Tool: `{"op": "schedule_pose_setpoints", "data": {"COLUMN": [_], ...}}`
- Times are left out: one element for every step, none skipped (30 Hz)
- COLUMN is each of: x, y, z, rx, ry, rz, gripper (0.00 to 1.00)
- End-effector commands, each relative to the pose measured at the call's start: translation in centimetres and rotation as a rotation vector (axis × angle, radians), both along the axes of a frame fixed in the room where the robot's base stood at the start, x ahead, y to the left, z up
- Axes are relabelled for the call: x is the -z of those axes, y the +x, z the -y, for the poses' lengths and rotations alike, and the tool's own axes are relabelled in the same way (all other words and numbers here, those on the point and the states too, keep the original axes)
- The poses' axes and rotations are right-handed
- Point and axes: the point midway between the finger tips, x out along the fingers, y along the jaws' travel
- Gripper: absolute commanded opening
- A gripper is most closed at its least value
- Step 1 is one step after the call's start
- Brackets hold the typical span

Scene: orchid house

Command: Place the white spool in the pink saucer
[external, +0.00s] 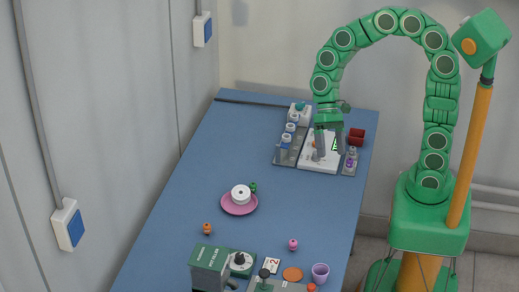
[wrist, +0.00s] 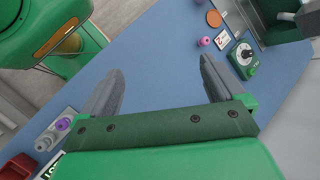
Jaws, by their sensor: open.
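The white spool (external: 241,193) sits in the pink saucer (external: 238,210) on the blue table in the external view, a little left of the table's middle. My gripper (external: 330,153) is open and apart from them, at the back right over a white board (external: 321,160). In the wrist view its two fingers stand wide apart, with only blue table showing between them, and the gripper (wrist: 160,76) holds nothing. The spool and saucer do not show in the wrist view.
A grey rack with blue-capped bottles (external: 286,141) and a dark red box (external: 356,137) flank the board. A green machine (external: 211,266), dial box (external: 242,262) and purple cup (external: 320,273) stand in front. The table's middle right is clear.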

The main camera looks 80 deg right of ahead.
Motion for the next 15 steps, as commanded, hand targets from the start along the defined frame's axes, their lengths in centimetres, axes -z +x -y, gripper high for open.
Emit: {"op": "schedule_pose_setpoints", "data": {"x": [-0.4, -0.4, -0.5, -0.6, -0.7, -0.8, -0.9, -1.0, -1.1, -1.2, -1.3, -1.3, -1.3, -1.4, -1.5], "y": [-1.2, -1.8, -2.7, -3.3, -3.9, -4.7, -5.2, -5.8, -6.5, -7.1, -7.7, -8.4, -9.0, -9.6, -10.4], "z": [0.3, 0.5, 0.8, 1.0, 1.3, 1.7, 2.0, 2.3, 2.7, 3.0, 3.4, 3.8, 4.2, 4.5, 5.0], "rx": [-0.033, -0.053, -0.078, -0.099, -0.117, -0.14, -0.159, -0.177, -0.199, -0.218, -0.234, -0.257, -0.274, -0.289, -0.311], "ry": [-0.026, -0.04, -0.059, -0.073, -0.088, -0.107, -0.122, -0.139, -0.158, -0.172, -0.187, -0.206, -0.222, -0.239, -0.259], "rz": [0.023, 0.033, 0.045, 0.056, 0.067, 0.081, 0.091, 0.1, 0.113, 0.124, 0.133, 0.143, 0.15, 0.158, 0.169], "gripper": [0.96, 0.96, 0.96, 0.96, 0.96, 0.96, 0.96, 0.96, 0.96, 0.96, 0.96, 0.96, 0.96, 0.96, 0.96]}}
